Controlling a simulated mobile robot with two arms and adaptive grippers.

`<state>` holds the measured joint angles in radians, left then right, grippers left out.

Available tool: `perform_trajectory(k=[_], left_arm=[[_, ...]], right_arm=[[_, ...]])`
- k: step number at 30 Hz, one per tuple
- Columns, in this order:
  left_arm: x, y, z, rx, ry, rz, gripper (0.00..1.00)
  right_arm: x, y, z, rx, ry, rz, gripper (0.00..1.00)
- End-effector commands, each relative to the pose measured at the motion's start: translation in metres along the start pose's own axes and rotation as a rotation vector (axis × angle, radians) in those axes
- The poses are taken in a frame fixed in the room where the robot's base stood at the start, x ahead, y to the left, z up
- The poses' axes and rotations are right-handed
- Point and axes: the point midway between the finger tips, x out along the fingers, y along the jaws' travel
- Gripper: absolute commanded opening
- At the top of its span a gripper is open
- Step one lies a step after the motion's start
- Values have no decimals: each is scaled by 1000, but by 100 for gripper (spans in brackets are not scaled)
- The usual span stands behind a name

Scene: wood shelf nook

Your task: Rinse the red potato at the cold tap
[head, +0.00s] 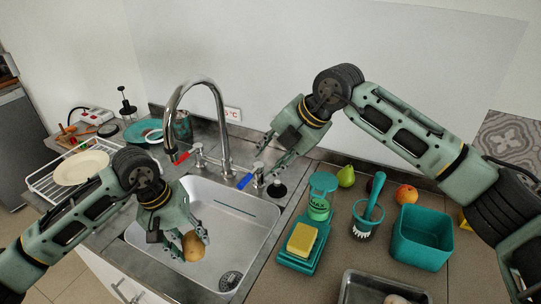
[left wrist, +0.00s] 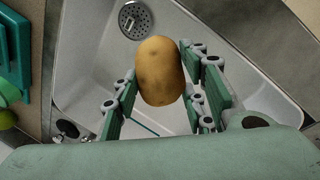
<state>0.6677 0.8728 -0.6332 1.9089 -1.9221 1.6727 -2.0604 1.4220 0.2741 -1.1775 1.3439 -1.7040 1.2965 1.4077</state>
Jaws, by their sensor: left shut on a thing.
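My left gripper (head: 184,238) is shut on a tan-brown potato (head: 193,247) and holds it over the sink (head: 240,222). The left wrist view shows the same potato (left wrist: 160,72) between the fingers, with the drain beyond it. The potato in hand looks tan, not red. A pinkish, round thing (head: 394,299) lies in the metal tray at the bottom edge, partly cut off. The chrome tap (head: 222,125) arches behind the sink. It has a red lever (head: 181,157) and a blue lever (head: 245,181). My right gripper (head: 272,158) is open and empty, just above and right of the blue lever.
A rack with a plate (head: 81,168) stands left.

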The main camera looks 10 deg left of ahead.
Motion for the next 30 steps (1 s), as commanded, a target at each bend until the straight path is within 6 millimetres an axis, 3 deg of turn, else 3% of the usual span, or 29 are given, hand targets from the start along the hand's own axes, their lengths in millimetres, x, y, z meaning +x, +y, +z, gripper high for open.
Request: perform_trajectory(k=[17,30], left_arm=[[-1,0,1,1,1,1,12],[-26,9,33,3,2,0,12]], right_arm=[[0,0,0,0,0,0,33],[-7,4,0,0,0,0,33]])
